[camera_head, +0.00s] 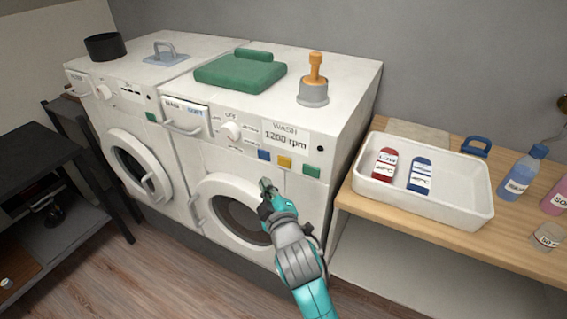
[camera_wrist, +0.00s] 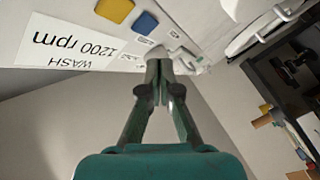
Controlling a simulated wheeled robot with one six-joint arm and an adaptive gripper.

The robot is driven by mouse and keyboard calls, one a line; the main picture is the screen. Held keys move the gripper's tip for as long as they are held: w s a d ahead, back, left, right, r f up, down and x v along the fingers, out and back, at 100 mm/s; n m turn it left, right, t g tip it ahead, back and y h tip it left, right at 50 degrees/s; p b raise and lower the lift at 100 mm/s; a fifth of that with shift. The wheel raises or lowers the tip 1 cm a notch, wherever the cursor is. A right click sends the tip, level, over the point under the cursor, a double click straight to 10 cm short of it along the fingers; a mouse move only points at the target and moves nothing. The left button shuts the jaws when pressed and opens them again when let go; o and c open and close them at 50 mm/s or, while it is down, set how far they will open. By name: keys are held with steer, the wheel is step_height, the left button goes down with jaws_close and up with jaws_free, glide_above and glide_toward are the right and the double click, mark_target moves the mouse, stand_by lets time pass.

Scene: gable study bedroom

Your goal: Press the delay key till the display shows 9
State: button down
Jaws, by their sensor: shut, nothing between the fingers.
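The right-hand washing machine has a display (camera_head: 286,138) reading "WASH 1200 rpm"; it shows upside down in the wrist view (camera_wrist: 85,45). Below it are a blue key (camera_head: 264,155), a yellow key (camera_head: 285,162) and a green key (camera_head: 312,171). The wrist view shows the blue key (camera_wrist: 145,22) and yellow key (camera_wrist: 115,10). I cannot read which key is delay. My gripper (camera_head: 267,187) is shut and empty, in front of the machine below the blue and yellow keys. Its closed fingertips also show in the wrist view (camera_wrist: 158,66), apart from both keys in the picture.
A round dial (camera_head: 231,131) and drawer (camera_head: 186,119) sit left of the display. The round door (camera_head: 210,190) is below. A white tray (camera_head: 440,205) stands on the wooden bench at right.

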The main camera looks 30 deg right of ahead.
mark_target(278, 161)
steer(key=shift+w+d, duration=0.6)
steer(key=shift+d, duration=0.25)
steer(key=shift+w+d, duration=0.6)
steer(key=shift+d, duration=0.2)
steer(key=shift+w+d, duration=0.6)
steer(key=shift+d, duration=0.25)
steer(key=shift+d, duration=0.1)
steer(key=shift+w+d, duration=0.25)
steer(key=shift+w+d, duration=0.2)
steer(key=shift+d, duration=0.1)
stand_by(0.3)
steer(key=shift+a, duration=0.1)
stand_by(0.4)
steer(key=shift+s+a, duration=0.5)
steer(key=shift+a, duration=0.05)
steer(key=shift+a, duration=0.1)
steer(key=shift+s+a, duration=0.75)
steer(key=shift+a, duration=0.2)
steer(key=shift+s+a, duration=0.7)
steer(key=shift+a, duration=0.25)
